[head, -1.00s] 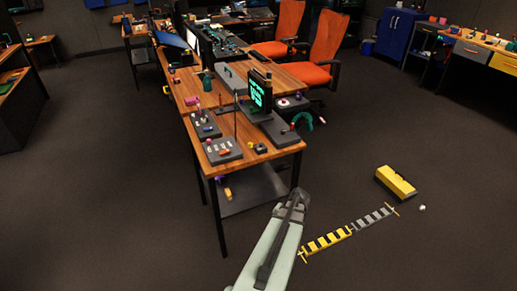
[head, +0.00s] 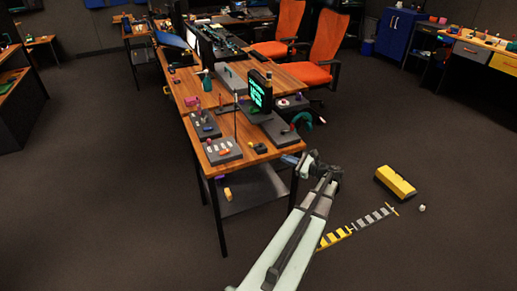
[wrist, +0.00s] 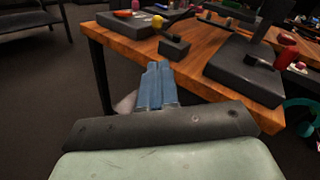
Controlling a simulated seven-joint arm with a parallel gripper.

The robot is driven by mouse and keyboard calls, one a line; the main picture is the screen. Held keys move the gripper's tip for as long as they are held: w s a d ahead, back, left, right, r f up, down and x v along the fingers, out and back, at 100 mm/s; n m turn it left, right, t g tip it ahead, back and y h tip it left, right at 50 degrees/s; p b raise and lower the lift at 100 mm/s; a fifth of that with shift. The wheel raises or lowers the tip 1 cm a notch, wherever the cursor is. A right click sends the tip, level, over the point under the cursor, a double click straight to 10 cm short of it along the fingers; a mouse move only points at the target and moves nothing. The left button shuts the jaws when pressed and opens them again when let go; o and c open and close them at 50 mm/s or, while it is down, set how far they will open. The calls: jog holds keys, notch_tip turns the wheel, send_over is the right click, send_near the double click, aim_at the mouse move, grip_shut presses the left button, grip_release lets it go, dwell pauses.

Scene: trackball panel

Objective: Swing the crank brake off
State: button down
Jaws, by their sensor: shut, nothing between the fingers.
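My gripper (head: 292,158) is at the near right corner of the wooden table in the head view. In the wrist view its blue fingers (wrist: 156,84) are together and empty, in front of the table's edge. Past the tips stands a small dark block (wrist: 176,48) with a short arm and a yellow knob (wrist: 157,21); the block also shows in the head view (head: 260,148). I cannot tell for certain which one is the crank brake. Nothing is touched.
The wooden table (wrist: 125,39) also bears a switch panel (head: 222,151), a thin upright rod and a lit green display (head: 259,91). A teal curved piece (head: 304,118) is at the right edge. A yellow box (head: 395,181) lies on the open floor.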

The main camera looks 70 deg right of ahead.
jog(key=shift+w+a+r+m+t, duration=0.15)
jog(key=shift+r+m+t, duration=0.1)
jog(key=shift+m, duration=0.65)
jog(key=shift+s+a+r+m+t, duration=0.15)
jog(key=shift+r+m, duration=0.1)
jog(key=shift+m, duration=0.65)
jog(key=shift+w, duration=0.1)
jog(key=w+d, duration=0.1)
jog(key=w, duration=0.8)
jog(key=w+d, duration=0.1)
jog(key=w, duration=0.3)
jog(key=shift+w+d, duration=0.3)
jog(key=shift+w, duration=0.1)
